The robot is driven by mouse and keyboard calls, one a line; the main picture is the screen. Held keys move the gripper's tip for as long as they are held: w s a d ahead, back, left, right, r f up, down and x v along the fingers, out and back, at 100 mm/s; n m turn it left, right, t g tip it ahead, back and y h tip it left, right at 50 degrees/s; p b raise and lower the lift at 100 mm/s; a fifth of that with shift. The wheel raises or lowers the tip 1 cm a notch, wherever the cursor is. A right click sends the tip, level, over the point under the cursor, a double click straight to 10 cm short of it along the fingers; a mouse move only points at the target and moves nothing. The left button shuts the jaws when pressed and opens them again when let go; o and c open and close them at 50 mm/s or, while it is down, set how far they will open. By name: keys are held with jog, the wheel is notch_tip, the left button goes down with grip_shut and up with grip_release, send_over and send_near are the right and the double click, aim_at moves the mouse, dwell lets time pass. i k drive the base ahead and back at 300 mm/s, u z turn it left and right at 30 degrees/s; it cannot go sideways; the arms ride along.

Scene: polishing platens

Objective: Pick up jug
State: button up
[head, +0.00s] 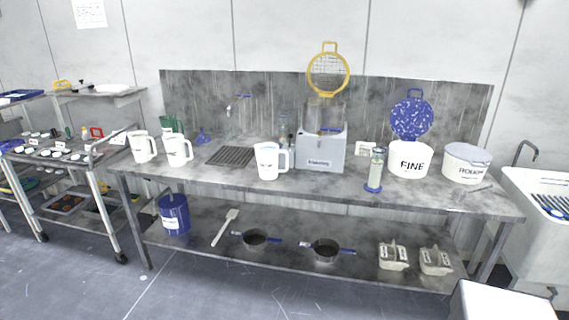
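Three white jugs with handles stand upright on the grey bench (218,178). One jug (267,162) stands near the bench's front edge, left of the grey box-shaped machine, with its handle to the right. Two more jugs, a left one (142,147) and one beside it (177,150), stand close together at the bench's left end. The picture does not show which jug is meant. My gripper is not in this view.
On the bench are the grey machine (320,152), a clear cylinder on a blue base (375,170), a white FINE tub (410,161) and a ROUGH tub (467,163). A wheeled cart (92,182) stands left, a sink (540,190) right. Floor in front is mostly clear.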

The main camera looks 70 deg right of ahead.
aim_at(267, 154)
jog(key=z, duration=0.6)
jog(key=i, duration=0.55)
jog(key=z, duration=0.25)
